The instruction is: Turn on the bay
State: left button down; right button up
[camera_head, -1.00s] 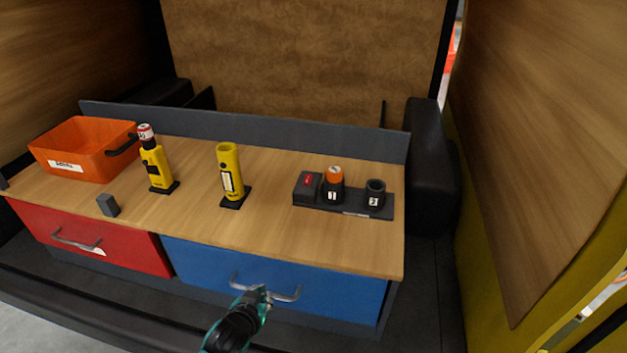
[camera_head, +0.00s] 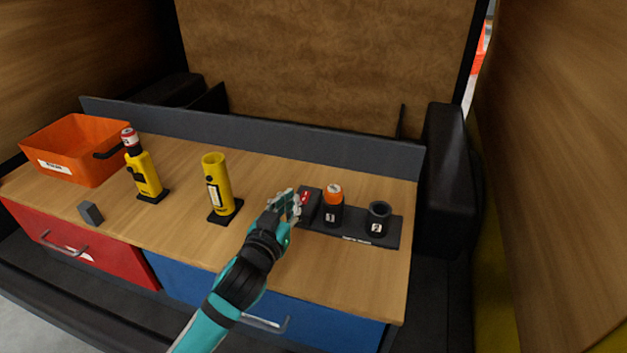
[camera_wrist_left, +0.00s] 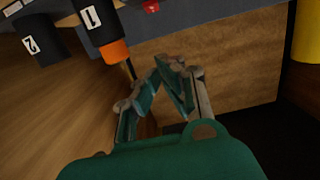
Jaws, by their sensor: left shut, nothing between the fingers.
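A dark base (camera_head: 350,237) on the right of the wooden worktop carries a switch box (camera_head: 316,206) with a red switch (camera_head: 305,198), partly hidden by my gripper. Holder 1 (camera_head: 332,214) has an orange-topped piece (camera_head: 333,191) in it. Holder 2 (camera_head: 377,220) looks open and empty. My left gripper (camera_head: 294,197) is shut and empty, its fingertips beside the switch box's left side; I cannot tell if they touch. In the left wrist view its fingertips (camera_wrist_left: 170,62) meet, and the red switch (camera_wrist_left: 151,6) shows at the top edge. My right gripper is not in view.
A yellow open holder (camera_head: 217,186) stands left of my gripper. A yellow holder (camera_head: 145,175) with a red-and-white-topped piece, a small dark block (camera_head: 91,213) and an orange bin (camera_head: 78,138) are further left. A red drawer (camera_head: 75,245) and blue drawer (camera_head: 205,290) are below.

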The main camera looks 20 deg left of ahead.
pick_arm(q)
jog(key=p, duration=0.3)
send_over(306, 199)
jog(key=s, duration=0.1)
jog(key=f, duration=0.3)
jog(key=shift+w, duration=0.35)
jog(key=shift+f, duration=0.7)
jog(key=shift+w+f, duration=0.1)
